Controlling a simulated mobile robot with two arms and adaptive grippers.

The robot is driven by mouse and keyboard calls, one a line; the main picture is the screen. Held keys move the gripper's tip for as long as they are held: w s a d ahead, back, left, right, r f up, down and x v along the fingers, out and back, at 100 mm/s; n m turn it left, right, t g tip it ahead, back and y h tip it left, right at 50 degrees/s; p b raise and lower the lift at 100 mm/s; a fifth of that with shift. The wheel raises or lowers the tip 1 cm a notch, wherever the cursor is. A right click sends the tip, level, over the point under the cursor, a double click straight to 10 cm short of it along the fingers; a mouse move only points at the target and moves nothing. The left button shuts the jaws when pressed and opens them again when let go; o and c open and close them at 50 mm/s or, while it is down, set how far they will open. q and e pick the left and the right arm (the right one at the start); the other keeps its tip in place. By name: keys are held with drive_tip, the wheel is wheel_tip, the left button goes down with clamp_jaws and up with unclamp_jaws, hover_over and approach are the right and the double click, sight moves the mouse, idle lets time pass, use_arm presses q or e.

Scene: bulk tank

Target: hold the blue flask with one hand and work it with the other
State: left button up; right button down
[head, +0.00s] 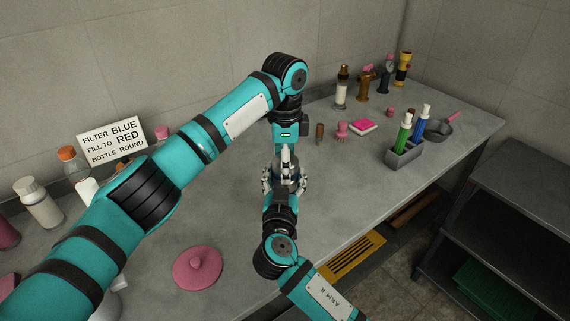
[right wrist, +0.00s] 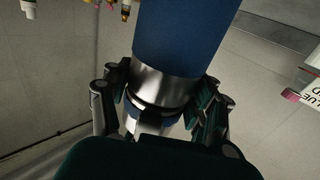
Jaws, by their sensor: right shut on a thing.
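The blue flask (right wrist: 180,35) fills the top middle of the right wrist view, a blue cylinder with a silver metal band. My right gripper (right wrist: 160,105) is shut on it, with its dark fingers on both sides of the metal band. In the head view the right gripper (head: 284,182) is over the table's middle, and the flask is mostly hidden between the two hands. My left gripper (head: 288,158) points down from above, right at the flask and the right gripper. Its fingers are too small and overlapped to tell whether they are open, or whether they touch the flask.
A sign (head: 112,140) reads "FILTER BLUE FILL TO RED BOTTLE ROUND". A pink lid-like disc (head: 197,267) lies at the front. A grey holder (head: 404,154) with green and blue bottles, a pan (head: 438,130) and several small items stand right.

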use_arm(q)
drive_tip(key=o, duration=1.3)
wheel_tip(320, 180, up, 4)
drive_tip(key=shift+f, duration=0.1)
drive_tip(key=shift+r, duration=0.3)
drive_tip(key=shift+c, duration=0.5)
drive_tip(key=shift+r, duration=0.15)
drive_tip(key=shift+c, duration=1)
drive_tip(key=m, duration=0.1)
drive_tip(key=r+m, duration=0.2)
drive_tip(key=shift+d+m, duration=0.25)
drive_tip(key=shift+m, duration=0.15)
drive_tip(key=m, duration=0.1)
drive_tip(key=r+m, duration=0.1)
drive_tip(key=shift+a+m, duration=0.2)
drive_tip(key=shift+m, duration=0.1)
drive_tip(key=shift+f, duration=3.9)
